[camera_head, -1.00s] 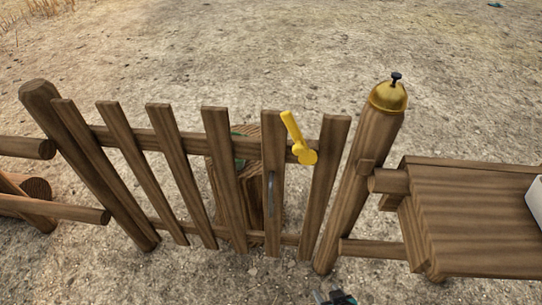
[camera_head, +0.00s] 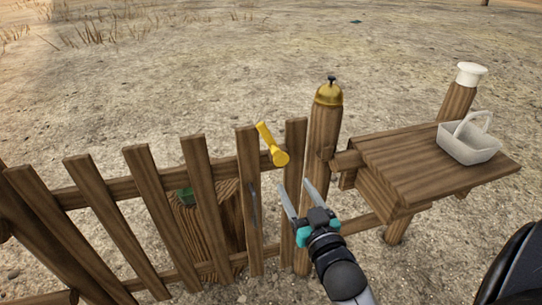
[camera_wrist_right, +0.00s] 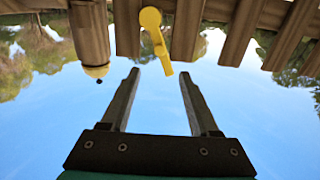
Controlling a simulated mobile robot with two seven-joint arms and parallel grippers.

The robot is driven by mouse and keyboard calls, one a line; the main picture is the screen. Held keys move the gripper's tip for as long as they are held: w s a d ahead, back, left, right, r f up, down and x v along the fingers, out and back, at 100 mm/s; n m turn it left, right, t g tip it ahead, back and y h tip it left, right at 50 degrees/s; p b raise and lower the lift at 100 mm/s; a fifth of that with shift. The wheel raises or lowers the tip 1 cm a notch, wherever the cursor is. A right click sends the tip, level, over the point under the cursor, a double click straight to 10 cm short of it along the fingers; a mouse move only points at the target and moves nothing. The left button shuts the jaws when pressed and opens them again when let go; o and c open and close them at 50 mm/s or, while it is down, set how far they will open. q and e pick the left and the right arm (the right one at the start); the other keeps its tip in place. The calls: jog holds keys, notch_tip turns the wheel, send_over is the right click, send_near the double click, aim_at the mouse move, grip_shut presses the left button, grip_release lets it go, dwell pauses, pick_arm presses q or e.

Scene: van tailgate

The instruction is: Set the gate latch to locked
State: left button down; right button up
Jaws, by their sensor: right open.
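The yellow gate latch (camera_head: 273,146) sits near the top of the wooden gate (camera_head: 146,170), by its right end. Its handle points up and tilts to the left in the head view. In the right wrist view the latch (camera_wrist_right: 153,38) hangs from the top of the picture, beyond the fingertips, because that view is upside down. My right gripper (camera_head: 295,198) is open and empty, below and to the right of the latch, apart from it. In the wrist view its two fingers (camera_wrist_right: 160,80) are spread with sky between them. My left gripper is not in view.
A post with a golden bell (camera_head: 329,94) stands just right of the gate. A wooden shelf (camera_head: 405,172) extends right of it, holding a white basket (camera_head: 470,142). Open dirt lies beyond.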

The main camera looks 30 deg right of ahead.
jog(key=b, duration=0.1)
send_near(276, 155)
jog(key=w, duration=0.1)
jog(key=x, duration=0.2)
jog(key=b+x, duration=0.1)
jog(key=x, duration=0.2)
jog(key=b+x, duration=0.1)
jog(key=x, duration=0.2)
jog(key=shift+s+d, duration=0.15)
jog(key=shift+d, duration=0.1)
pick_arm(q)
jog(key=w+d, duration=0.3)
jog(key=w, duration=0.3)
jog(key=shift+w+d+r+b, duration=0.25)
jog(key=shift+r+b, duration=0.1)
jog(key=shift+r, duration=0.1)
pick_arm(e)
jog(key=shift+x, duration=1.1)
jog(key=shift+r, duration=0.1)
grip_shut()
jog(key=shift+a, duration=0.15)
